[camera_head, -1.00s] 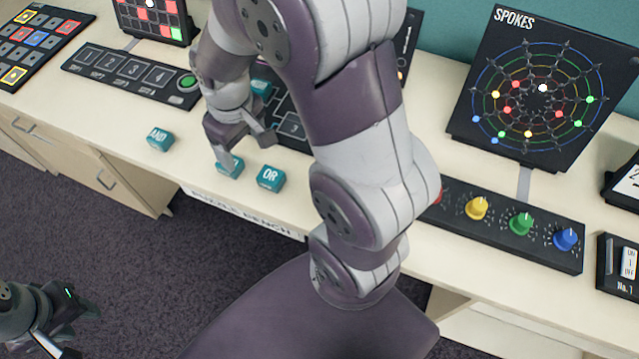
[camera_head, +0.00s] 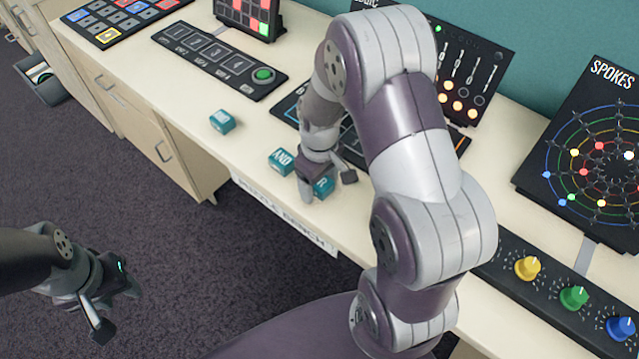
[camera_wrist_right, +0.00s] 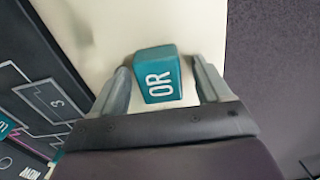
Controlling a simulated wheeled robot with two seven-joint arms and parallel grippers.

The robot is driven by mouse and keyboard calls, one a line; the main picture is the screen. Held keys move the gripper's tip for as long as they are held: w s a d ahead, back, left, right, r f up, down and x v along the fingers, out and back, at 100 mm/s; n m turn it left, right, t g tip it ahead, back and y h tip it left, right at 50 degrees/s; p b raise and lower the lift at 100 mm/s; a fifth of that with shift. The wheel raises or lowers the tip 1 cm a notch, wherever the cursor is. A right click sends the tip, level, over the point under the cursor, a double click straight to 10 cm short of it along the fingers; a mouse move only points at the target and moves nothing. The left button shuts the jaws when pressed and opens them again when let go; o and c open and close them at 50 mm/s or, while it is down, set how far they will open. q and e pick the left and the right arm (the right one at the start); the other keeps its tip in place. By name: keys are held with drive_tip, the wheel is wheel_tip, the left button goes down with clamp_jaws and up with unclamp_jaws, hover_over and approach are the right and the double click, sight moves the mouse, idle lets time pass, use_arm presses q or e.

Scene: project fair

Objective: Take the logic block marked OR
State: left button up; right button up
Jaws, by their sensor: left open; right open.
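The teal OR block (camera_wrist_right: 158,76) lies on the pale bench top, its white letters clear in the right wrist view. In the head view the OR block (camera_head: 323,187) is partly covered by my right gripper (camera_head: 327,182), and only an R shows. My right gripper is open, with one finger on each side of the block. In the wrist view a gap shows beside the block. A teal AND block (camera_head: 281,160) sits just left of it. My left gripper (camera_head: 116,308) is open and empty, out over the dark floor.
Another teal block (camera_head: 222,121), its label blurred, stands further left on the bench (camera_head: 200,145). A dark board with numbered slots (camera_head: 220,60) and a green button lies behind it. The logic panel (camera_head: 475,75) stands behind my right arm. Coloured knobs (camera_head: 574,297) are at the right.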

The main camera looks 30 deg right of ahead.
drive_tip(key=shift+r, duration=0.1)
drive_tip(key=c, duration=1.1)
drive_tip(key=shift+o, duration=0.2)
